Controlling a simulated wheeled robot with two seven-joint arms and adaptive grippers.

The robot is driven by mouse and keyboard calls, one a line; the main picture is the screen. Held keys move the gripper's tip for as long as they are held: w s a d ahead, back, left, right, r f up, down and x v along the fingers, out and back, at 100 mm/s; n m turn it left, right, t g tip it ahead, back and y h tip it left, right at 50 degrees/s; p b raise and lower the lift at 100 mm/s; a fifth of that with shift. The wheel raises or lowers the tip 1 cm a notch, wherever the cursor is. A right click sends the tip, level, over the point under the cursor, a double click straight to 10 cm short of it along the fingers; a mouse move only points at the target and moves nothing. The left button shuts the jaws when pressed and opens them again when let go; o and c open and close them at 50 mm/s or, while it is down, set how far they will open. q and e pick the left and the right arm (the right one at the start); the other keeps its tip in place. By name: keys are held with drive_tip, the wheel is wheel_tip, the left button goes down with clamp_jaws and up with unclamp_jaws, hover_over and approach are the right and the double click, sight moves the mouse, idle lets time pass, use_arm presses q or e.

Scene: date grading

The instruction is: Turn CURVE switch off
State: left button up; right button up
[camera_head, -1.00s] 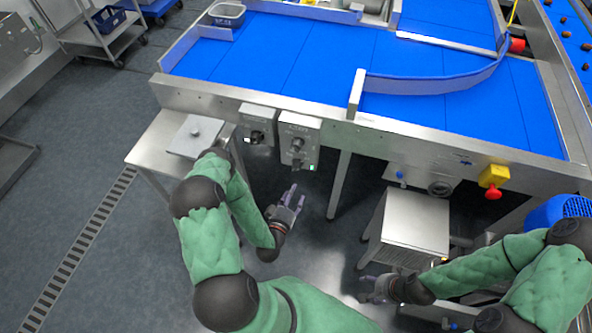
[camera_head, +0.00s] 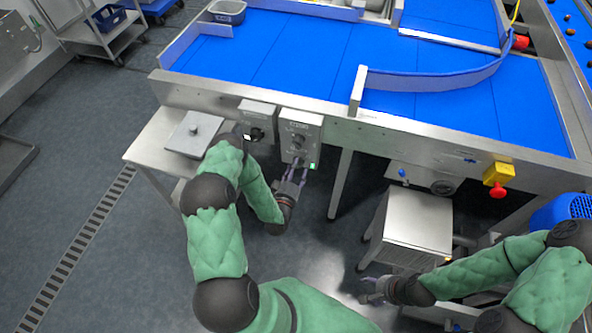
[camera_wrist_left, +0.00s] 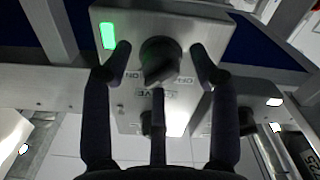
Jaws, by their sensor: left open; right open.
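The CURVE switch is a dark rotary knob on a grey metal box (camera_head: 311,148) hung from the front of the blue-belted table. In the left wrist view, the knob (camera_wrist_left: 160,62) sits between inverted ON and OFF labels, with an inverted CURVE label nearby. A green lamp (camera_wrist_left: 107,36) glows on the same box. My left gripper (camera_head: 294,174) is open just below the box's lower part in the head view. In the wrist view its fingertips are on either side of the knob; contact cannot be told. My right gripper (camera_head: 374,291) is open and empty at lower right.
A second switch box (camera_head: 258,113) hangs just left of the CURVE box. A yellow box with a red button (camera_head: 498,190) is on the table front at right. A steel cabinet (camera_head: 412,222) stands below. A side table with a lidded metal container (camera_head: 194,134) is at left.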

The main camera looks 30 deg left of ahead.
use_arm(q)
drive_tip(key=shift+w, duration=0.2)
drive_tip(key=c, duration=1.1)
drive_tip(key=shift+c, duration=0.2)
